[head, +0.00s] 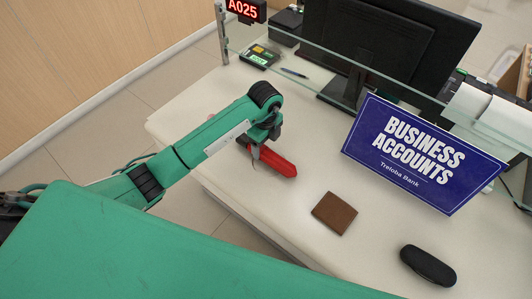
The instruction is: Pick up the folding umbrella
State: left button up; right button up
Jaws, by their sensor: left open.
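The folding umbrella (273,163) is red and lies on the pale counter near its left front edge. My left gripper (255,155) is open at the umbrella's left end, reaching down over it. A finger shows in front of the umbrella; the other is mostly hidden by the wrist, so I cannot tell whether they touch it. My right gripper is out of view.
A brown wallet (334,213) and a black case (428,265) lie on the counter (290,215) to the right. A blue sign (423,153) stands behind them. A monitor (400,45) and a glass screen stand farther back.

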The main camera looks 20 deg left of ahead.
aim_at(266, 151)
pick_arm(q)
notch_tip(266, 151, down, 5)
jog(key=shift+w+d+r+p, duration=0.1)
jog(key=shift+p, duration=0.85)
jog(key=shift+f, duration=0.3)
jog(key=c, duration=1.3)
